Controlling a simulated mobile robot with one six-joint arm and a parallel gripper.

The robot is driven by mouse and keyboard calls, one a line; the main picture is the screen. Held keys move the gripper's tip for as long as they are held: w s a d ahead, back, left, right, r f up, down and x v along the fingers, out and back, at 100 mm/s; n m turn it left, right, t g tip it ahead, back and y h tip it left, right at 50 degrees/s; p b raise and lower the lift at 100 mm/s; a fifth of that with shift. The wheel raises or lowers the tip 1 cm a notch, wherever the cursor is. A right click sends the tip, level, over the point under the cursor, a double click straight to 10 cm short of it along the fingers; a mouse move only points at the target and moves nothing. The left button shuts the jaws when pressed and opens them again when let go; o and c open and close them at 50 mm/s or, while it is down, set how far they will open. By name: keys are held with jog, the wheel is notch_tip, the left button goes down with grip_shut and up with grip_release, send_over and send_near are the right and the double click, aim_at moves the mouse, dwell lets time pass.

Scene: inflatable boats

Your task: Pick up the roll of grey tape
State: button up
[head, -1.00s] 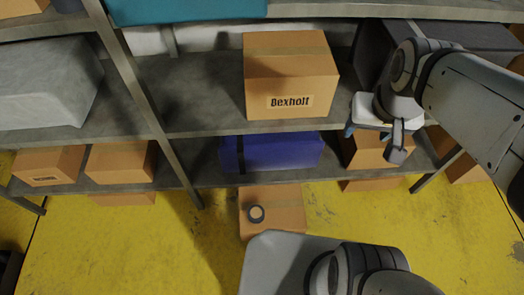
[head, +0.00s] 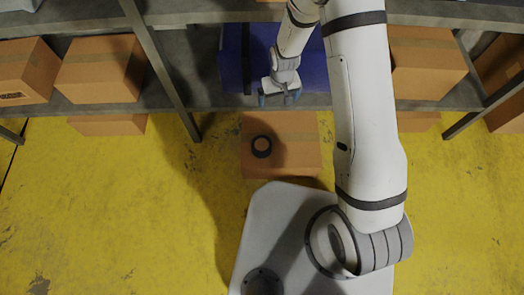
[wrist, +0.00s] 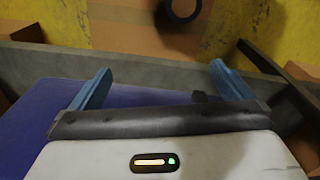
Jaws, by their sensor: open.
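In the wrist view the tape roll (wrist: 172,15) is cut off by the top edge. My gripper (head: 280,98) is open and empty, above the lower shelf's front edge, beyond and a little to the right of the tape in the head view. In the wrist view my gripper's blue fingers (wrist: 160,75) are wide apart with nothing between them held.
The shelf edge (wrist: 150,62) crosses under the fingers in the wrist view. Cardboard boxes (head: 98,70) stand on the shelf at both sides. The yellow floor (head: 130,210) left of the tape's box is clear.

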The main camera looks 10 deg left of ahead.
aim_at(262, 144)
jog(key=shift+n+g, duration=0.4)
jog(key=shift+n, duration=0.4)
jog(key=s+a+f+b, duration=0.1)
jog(key=f+b, duration=0.1)
jog(key=f, duration=0.6)
jog(key=s+a+f+b, duration=0.1)
jog(key=s+f+b, duration=0.1)
jog(key=f, duration=0.6)
jog(key=s+a+f+b, duration=0.2)
jog(key=f, duration=0.7)
jog(key=shift+f+b, duration=0.1)
jog(key=shift+b, duration=0.25)
jog(key=f+b, duration=0.1)
jog(key=f, duration=0.2)
jog(key=a+f+b, duration=0.1)
jog(key=f, duration=0.1)
jog(key=shift+w+f+b, duration=0.2)
jog(key=shift+b, duration=0.1)
jog(key=shift+c, duration=0.6)
jog(key=shift+r, duration=0.1)
jog(key=c, duration=0.9)
